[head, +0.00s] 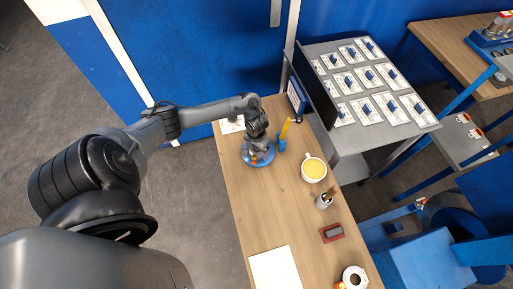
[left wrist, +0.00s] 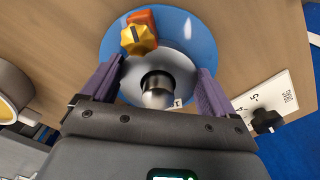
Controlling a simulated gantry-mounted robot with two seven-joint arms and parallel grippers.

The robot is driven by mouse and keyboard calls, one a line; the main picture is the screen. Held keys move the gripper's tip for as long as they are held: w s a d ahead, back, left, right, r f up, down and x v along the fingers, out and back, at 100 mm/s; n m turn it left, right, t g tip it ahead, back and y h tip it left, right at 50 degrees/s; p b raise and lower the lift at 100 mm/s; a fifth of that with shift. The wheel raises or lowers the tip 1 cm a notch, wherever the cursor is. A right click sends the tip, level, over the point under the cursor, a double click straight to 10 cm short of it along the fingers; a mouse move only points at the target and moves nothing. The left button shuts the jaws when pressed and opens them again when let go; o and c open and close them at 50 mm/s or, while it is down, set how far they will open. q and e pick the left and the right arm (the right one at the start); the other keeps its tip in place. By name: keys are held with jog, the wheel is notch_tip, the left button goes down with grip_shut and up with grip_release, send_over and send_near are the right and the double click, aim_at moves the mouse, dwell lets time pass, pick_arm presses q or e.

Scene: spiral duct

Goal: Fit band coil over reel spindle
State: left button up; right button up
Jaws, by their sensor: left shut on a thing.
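A blue round reel base (head: 262,162) stands on the wooden table below my left gripper (head: 258,148). In the left wrist view, the blue base (left wrist: 202,42) carries an orange part with a yellow knob (left wrist: 138,36). My left gripper (left wrist: 159,66) has its two purple fingers on either side of a silver ring, which looks like the band coil (left wrist: 178,66), and is shut on it. A metal spindle (left wrist: 157,92) shows at the dark centre of the ring. How far the ring sits down on it is hidden by the viewing angle. My right gripper is not in view.
Nearer are a pen cup (head: 325,200), a red tray (head: 341,235), white paper (head: 276,268) and a white roll (head: 355,277). A grey stand (head: 352,138) holds several cards. The table's left-middle is clear.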

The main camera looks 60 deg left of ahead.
pick_arm(q)
jog(key=o, duration=1)
jog(key=shift+o, duration=0.2)
